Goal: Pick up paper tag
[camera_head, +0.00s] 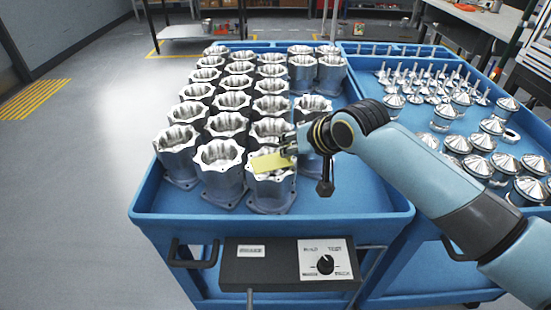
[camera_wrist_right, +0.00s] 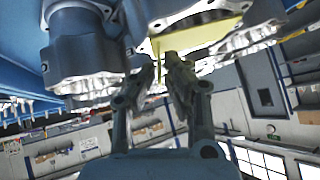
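The yellow paper tag (camera_head: 271,162) lies across the top of a silver housing (camera_head: 270,185) at the front right of the group. My right gripper (camera_head: 291,146) is right at the tag's far right edge. In the right wrist view the tag (camera_wrist_right: 205,36) shows just beyond the two fingertips (camera_wrist_right: 163,62). The fingers are close together with a narrow gap, and a thin yellow strip shows between them. I cannot tell whether they grip the tag. My left gripper is not in view.
Machined housings (camera_head: 227,122) stand in rows on the blue cart (camera_head: 280,228), close around the gripper. The cart's front right floor is bare. A second blue cart (camera_head: 430,125) at the right holds cone-topped and smaller metal parts. A control box (camera_head: 290,265) hangs in front.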

